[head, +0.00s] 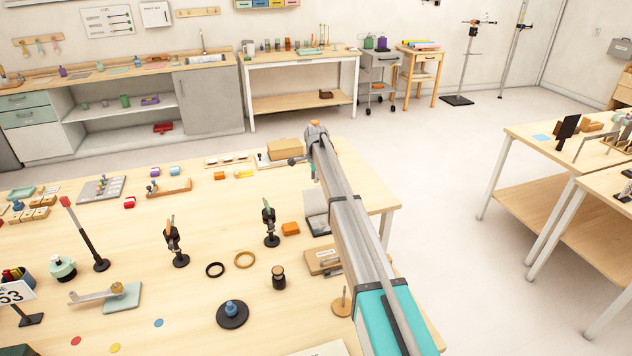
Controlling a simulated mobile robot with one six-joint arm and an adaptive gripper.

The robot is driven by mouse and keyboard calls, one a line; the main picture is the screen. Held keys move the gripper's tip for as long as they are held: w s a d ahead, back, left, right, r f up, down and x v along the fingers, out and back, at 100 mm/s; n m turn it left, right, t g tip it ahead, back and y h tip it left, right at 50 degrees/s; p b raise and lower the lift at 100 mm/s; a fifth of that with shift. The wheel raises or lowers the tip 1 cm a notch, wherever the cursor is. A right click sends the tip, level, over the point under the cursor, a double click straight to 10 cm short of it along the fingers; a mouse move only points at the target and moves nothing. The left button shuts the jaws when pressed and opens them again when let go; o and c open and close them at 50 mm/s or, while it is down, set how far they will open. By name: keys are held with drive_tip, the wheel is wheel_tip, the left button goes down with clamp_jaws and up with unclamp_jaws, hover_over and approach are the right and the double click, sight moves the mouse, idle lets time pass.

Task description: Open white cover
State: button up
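My arm reaches over the wooden table (130,215) from the lower right. My gripper (304,166) is at its far end, near the table's far right part; it is small and partly hidden by the wrist, so its fingers cannot be made out. A pale grey-white panel (316,203) with a darker part below it is just left of my forearm and partly hidden by it. It may be the white cover, but I cannot tell for sure. My gripper is beyond this panel, apart from it in the picture.
A cardboard-coloured box (284,149) stands near the gripper. Two small clamp stands (270,226) (175,245), an orange block (290,229), a dark jar (279,277) and rings (244,260) stand left of the arm. Floor is free right of the table.

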drive_tip(key=w+a, duration=0.3)
drive_tip(key=w, duration=0.7)
drive_tip(key=shift+w+a+f+b, duration=0.25)
drive_tip(key=shift+w+f+b, duration=0.1)
drive_tip(key=shift+f, duration=0.05)
idle(1.0)
drive_tip(key=shift+r, duration=0.15)
idle(0.4)
